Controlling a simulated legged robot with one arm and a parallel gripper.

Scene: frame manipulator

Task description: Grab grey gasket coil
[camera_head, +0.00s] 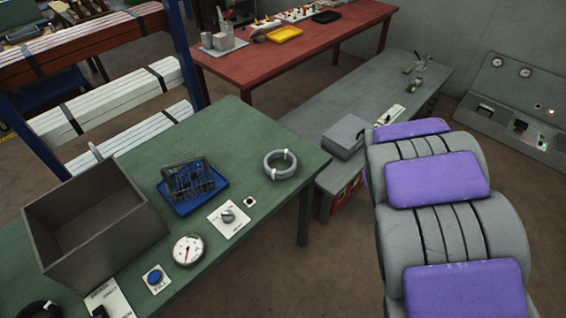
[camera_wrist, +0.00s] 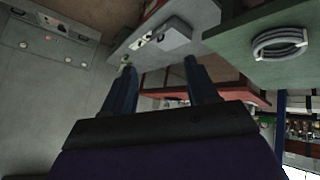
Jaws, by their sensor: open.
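The grey gasket coil (camera_head: 280,164) lies flat on the green table (camera_head: 240,125) near its right corner, with light ties around it. In the wrist view the coil (camera_wrist: 280,43) shows at the upper right, on the green table (camera_wrist: 235,40). My gripper (camera_wrist: 158,75) has two dark fingers spread apart with nothing between them. It is apart from the coil, which is to its right in the wrist view. In the head view my arm fills the right side and the gripper's fingers are not visible.
On the green table stand a large grey open box (camera_head: 95,225), a blue tray with a wire basket (camera_head: 190,183), a gauge (camera_head: 187,250) and a switch plate (camera_head: 229,218). A grey bench (camera_head: 345,105) and a red table (camera_head: 290,55) stand behind. Bare tabletop surrounds the coil.

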